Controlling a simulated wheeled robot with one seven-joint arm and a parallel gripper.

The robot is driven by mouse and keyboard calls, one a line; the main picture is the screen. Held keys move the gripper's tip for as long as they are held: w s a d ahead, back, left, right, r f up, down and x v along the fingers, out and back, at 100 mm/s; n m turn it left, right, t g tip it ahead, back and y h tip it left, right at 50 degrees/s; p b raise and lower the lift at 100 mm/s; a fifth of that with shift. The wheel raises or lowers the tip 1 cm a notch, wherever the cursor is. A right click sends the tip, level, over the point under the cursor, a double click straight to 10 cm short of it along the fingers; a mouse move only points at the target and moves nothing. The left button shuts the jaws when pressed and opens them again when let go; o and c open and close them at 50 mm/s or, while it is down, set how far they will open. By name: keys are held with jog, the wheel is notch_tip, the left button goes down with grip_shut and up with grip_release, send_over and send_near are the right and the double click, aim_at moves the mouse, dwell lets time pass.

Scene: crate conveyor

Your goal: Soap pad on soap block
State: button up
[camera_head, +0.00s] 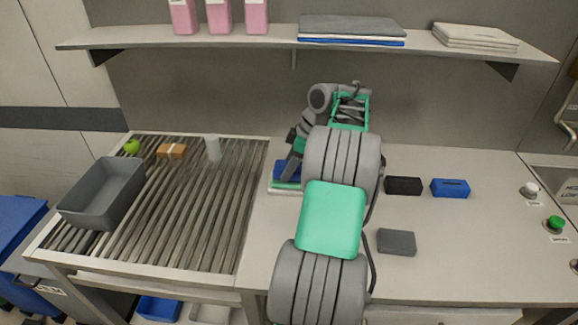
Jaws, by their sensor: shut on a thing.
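My gripper (289,174) is at the left end of the worktop, just right of the rollers, pointing down. It is shut on a blue block-like thing (281,168), partly hidden by the gripper and arm. Under it is a flat whitish and green stack (284,187); I cannot tell whether the blue thing touches it. A black block (403,186) and a blue block (450,188) lie right of my arm. A flat dark grey pad (396,242) lies nearer the front. I cannot tell by looks which are the soap pad and soap block.
The roller conveyor (190,215) at left bears a grey crate (75,208), a green apple-like thing (132,147), a brown banded block (171,151) and a clear cup (213,148). A shelf (270,36) hangs above. Worktop at front right is clear.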

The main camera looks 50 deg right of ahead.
jog(key=shift+f+b, duration=0.3)
jog(key=shift+f, duration=0.25)
dwell(0.9)
notch_tip(320, 180, up, 7)
jog(key=p, duration=0.7)
jog(key=shift+r, duration=0.2)
jog(key=shift+f, duration=0.1)
